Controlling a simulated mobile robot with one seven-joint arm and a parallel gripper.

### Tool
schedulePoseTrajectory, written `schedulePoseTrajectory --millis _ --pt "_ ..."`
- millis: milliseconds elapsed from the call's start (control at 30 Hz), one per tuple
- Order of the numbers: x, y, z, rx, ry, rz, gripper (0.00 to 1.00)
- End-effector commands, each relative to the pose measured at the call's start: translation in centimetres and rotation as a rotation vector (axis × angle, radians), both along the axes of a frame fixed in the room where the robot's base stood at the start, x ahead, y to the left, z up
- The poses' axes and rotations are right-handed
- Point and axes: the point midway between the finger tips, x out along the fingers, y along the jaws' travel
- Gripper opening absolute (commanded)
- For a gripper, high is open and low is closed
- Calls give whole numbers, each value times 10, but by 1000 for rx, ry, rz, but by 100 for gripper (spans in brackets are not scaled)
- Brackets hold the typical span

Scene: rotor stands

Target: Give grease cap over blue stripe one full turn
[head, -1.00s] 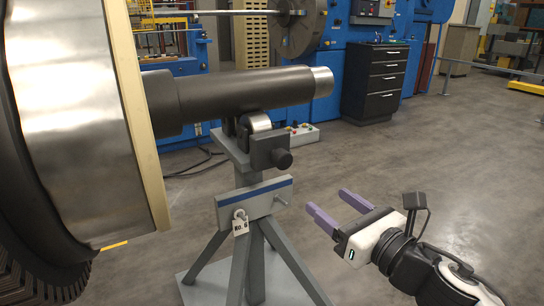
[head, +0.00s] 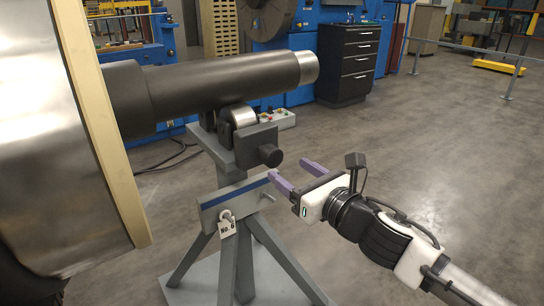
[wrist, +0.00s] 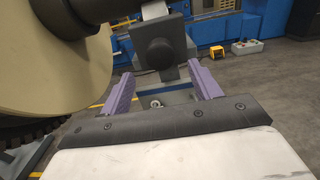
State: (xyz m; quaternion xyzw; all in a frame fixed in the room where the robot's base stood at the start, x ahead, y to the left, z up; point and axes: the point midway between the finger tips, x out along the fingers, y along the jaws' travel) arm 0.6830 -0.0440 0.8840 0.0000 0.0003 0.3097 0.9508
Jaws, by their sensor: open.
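The grease cap (head: 270,156) is a dark round knob on the front of the grey roller block, above the blue stripe (head: 232,193) on the stand's plate. In the wrist view the cap (wrist: 160,53) shows face-on, beyond and above the space between the fingers. My gripper (head: 288,170) has two purple fingers, spread apart and empty. In the head view it is just right of and slightly below the cap. In the wrist view my gripper (wrist: 164,86) appears apart from the cap, though the exact gap is hard to judge.
A large metal rotor (head: 60,130) fills the left.

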Motion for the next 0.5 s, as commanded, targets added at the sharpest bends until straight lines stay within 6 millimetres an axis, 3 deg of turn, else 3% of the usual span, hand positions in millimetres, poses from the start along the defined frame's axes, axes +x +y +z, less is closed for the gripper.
schedulePoseTrajectory --millis 200,500 --pt "30 22 1 3 -1 4 63" --pt "57 41 0 1 0 2 63"
